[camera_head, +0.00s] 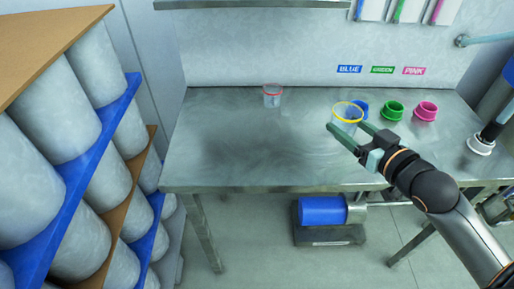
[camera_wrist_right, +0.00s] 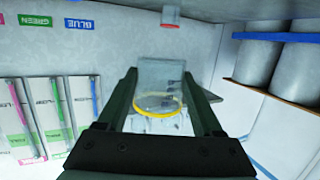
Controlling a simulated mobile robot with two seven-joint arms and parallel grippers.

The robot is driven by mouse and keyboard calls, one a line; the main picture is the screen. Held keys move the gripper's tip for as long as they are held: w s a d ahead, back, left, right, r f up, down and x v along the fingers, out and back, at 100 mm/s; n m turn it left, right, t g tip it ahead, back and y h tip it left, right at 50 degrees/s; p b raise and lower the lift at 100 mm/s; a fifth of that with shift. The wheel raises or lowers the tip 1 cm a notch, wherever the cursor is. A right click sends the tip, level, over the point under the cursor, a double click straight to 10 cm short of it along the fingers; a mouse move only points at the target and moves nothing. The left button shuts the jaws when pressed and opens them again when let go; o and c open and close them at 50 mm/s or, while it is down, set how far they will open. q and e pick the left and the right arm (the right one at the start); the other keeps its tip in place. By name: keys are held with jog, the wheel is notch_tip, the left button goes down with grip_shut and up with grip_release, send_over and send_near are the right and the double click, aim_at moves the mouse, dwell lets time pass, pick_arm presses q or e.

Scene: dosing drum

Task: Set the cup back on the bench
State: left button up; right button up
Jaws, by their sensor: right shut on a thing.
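A clear cup with a yellow rim (camera_head: 346,115) is between the fingers of my right gripper (camera_head: 347,132), over the right half of the steel bench (camera_head: 250,150). The gripper is shut on the cup. In the right wrist view the yellow-rimmed cup (camera_wrist_right: 160,92) shows between the two dark green fingers (camera_wrist_right: 165,95). I cannot tell whether its base touches the bench. A second clear cup, with a red rim (camera_head: 272,96), stands apart towards the back of the bench; it also shows in the right wrist view (camera_wrist_right: 171,18). My left gripper is not in view.
Blue (camera_head: 361,109), green (camera_head: 393,111) and pink (camera_head: 425,111) containers stand at the back right, near matching wall labels. A white ring-shaped item (camera_head: 481,145) is at the far right. Racked drums (camera_head: 60,110) fill the left. The bench's left and middle front are clear.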

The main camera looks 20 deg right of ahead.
jog(key=shift+w+d+r, duration=0.1)
jog(key=shift+r, duration=0.1)
jog(key=shift+w+a, duration=0.2)
send_over(282, 156)
jog(key=s+d, duration=0.3)
notch_tip(282, 156, down, 4)
jog(key=f, duration=0.1)
jog(key=w+a+f+b, duration=0.1)
jog(key=f, duration=0.1)
jog(key=w+a+f, duration=0.1)
jog(key=shift+w+f, duration=0.1)
jog(key=shift+f, duration=0.05)
jog(key=shift+w+a+f+b, duration=0.25)
jog(key=shift+f+b, duration=0.05)
jog(key=shift+f, duration=0.2)
jog(key=shift+w+a+f+b, duration=0.1)
jog(key=shift+f+b, duration=0.05)
jog(key=shift+f, duration=0.75)
jog(key=shift+a+f+b, duration=0.1)
jog(key=shift+f+b, duration=0.05)
jog(key=shift+f, duration=0.7)
